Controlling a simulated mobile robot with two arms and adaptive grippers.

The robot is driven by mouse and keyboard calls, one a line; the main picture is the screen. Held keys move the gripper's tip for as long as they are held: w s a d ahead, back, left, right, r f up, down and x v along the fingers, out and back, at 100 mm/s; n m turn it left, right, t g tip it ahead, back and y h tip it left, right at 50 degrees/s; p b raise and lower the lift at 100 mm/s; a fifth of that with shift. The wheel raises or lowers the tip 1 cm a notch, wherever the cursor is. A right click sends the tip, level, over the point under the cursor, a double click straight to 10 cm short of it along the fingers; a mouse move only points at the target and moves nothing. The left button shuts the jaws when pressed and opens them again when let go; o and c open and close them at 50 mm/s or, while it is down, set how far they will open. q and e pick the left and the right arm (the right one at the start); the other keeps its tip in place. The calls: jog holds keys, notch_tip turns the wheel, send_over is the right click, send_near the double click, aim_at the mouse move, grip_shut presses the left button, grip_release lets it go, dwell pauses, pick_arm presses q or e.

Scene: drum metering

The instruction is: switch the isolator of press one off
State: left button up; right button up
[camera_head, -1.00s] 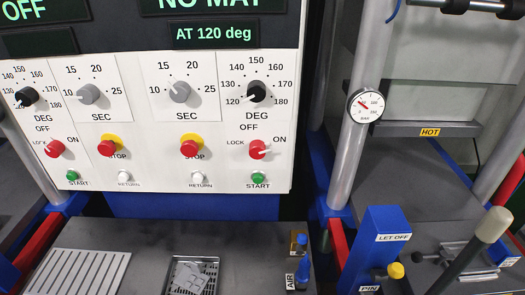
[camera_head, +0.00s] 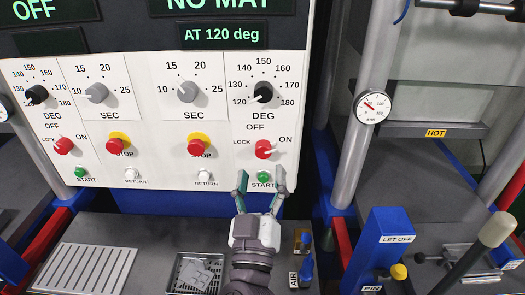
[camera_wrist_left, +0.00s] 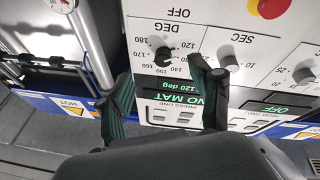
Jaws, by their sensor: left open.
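The right-hand red isolator knob (camera_head: 263,149) is on the white panel beneath the "NO MAT / AT 120 deg" display (camera_head: 223,35). In the wrist view, upside down, that display is marked "PRESS ONE" (camera_wrist_left: 172,115). The knob's white pointer is turned to the right, towards ON. LOCK is at its left and OFF above. My left gripper (camera_head: 260,182) is open and empty, its fingers pointing up just below the knob, in front of the green START button (camera_head: 264,177). In the wrist view the left gripper (camera_wrist_left: 162,80) also shows its fingers apart; the knob is out of frame. My right gripper is not in view.
A black DEG dial (camera_head: 264,92) sits above the knob. A red stop button on yellow (camera_head: 197,147) is to its left. Another red isolator (camera_head: 63,145) is at the panel's left. A metal post with a gauge (camera_head: 372,106) and a blue LET OFF block (camera_head: 388,240) stand right.

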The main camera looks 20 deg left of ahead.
aim_at(263, 152)
pick_arm(q)
notch_tip(263, 152, down, 5)
jog(key=g, duration=0.4)
jog(key=p+x, duration=0.2)
jog(key=x, duration=1.2)
jog(key=shift+w+a+r, duration=0.15)
jog(key=shift+a, duration=0.1)
